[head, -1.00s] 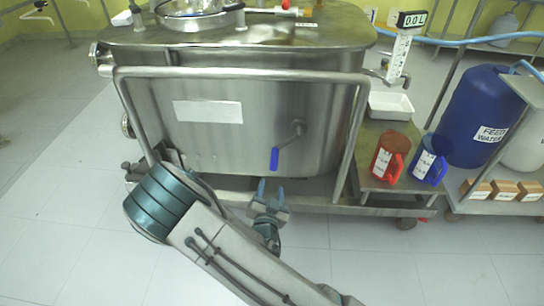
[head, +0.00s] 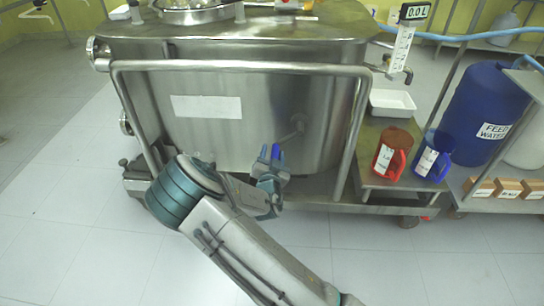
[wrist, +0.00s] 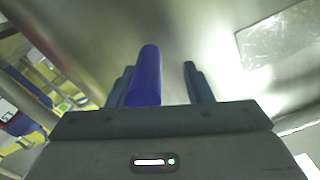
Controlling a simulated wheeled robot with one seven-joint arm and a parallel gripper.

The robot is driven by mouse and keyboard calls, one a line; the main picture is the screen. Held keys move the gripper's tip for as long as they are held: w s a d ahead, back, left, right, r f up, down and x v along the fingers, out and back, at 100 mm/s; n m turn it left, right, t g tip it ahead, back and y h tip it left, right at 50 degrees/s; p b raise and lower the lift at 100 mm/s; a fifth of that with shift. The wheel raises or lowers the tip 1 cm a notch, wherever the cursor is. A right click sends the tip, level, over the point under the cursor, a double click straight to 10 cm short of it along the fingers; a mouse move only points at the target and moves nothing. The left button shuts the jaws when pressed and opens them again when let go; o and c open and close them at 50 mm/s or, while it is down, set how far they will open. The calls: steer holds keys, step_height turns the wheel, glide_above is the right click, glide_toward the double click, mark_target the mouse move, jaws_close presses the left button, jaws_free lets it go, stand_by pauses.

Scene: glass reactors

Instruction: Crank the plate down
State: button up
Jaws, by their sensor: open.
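The crank sits on the front of the steel tank, with a metal arm (head: 292,135) and a blue handle (head: 275,152) hanging at its lower left end. My gripper (head: 270,158) is at the handle, with its fingers pointing up at the tank front. In the wrist view the blue handle (wrist: 147,76) stands between the two fingers, closer to the left finger. The right finger is clearly apart from it. My gripper (wrist: 160,88) is open. Whether the left finger touches the handle cannot be told. I cannot make out a plate that the crank moves.
A steel rail (head: 240,66) frames the tank front above and beside the crank. The floor (head: 70,230) at left is clear.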

steer(key=shift+w, duration=0.15)
jaws_close()
steer(key=shift+a, duration=0.1)
